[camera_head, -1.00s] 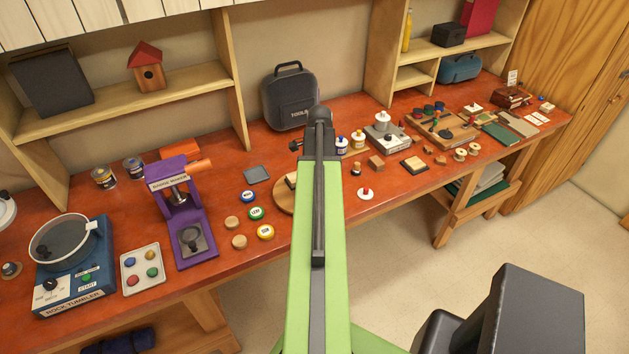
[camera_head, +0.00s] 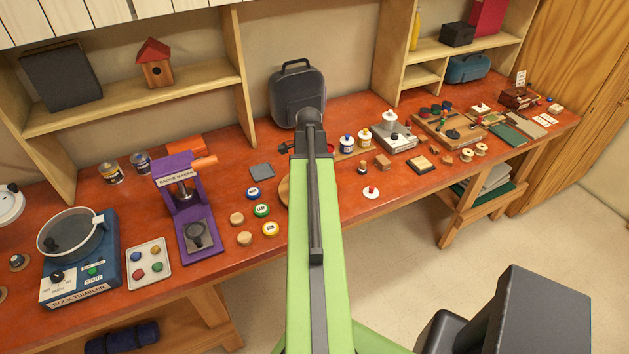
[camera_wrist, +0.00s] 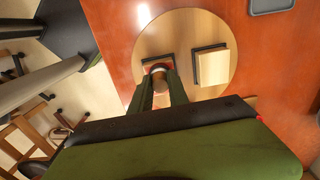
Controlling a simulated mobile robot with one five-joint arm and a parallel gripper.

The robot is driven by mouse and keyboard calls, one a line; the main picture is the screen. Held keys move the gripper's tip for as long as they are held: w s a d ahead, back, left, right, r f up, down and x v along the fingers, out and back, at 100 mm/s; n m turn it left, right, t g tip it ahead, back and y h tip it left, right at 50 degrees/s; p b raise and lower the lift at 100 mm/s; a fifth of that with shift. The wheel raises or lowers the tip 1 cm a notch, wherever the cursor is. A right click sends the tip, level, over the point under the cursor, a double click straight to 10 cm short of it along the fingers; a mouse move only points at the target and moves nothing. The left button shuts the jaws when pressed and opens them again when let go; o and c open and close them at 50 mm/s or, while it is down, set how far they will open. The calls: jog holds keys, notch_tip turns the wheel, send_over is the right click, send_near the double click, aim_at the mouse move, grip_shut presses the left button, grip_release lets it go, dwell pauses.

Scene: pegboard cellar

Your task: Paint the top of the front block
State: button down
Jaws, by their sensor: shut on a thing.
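In the wrist view a round wooden board (camera_wrist: 188,22) bears two blocks. The block (camera_wrist: 214,68) on the right has a bare pale top and dark edging. The front block (camera_wrist: 150,60), nearer the table's front edge, is mostly covered by my gripper (camera_wrist: 160,74). My gripper is shut on a small round-ended brown tool (camera_wrist: 158,67), held over this block's top. Red shows around the tool's end; I cannot tell how much of the top is red or whether they touch. In the head view my arm hides the gripper, both blocks and most of the board (camera_head: 284,190).
A white disc with a red knob (camera_head: 370,192) lies near the table's front edge. Left are round labelled lids (camera_head: 262,210) and a purple press (camera_head: 190,215). A black case (camera_head: 297,95) stands behind.

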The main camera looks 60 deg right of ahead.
jog(key=shift+w+a, duration=0.35)
jog(key=shift+a, duration=0.25)
jog(key=shift+w+a, duration=0.35)
jog(key=shift+a, duration=0.2)
notch_tip(320, 180, up, 6)
jog(key=p, duration=0.6)
notch_tip(320, 180, up, 3)
jog(key=p, duration=0.3)
jog(key=shift+f, duration=0.15)
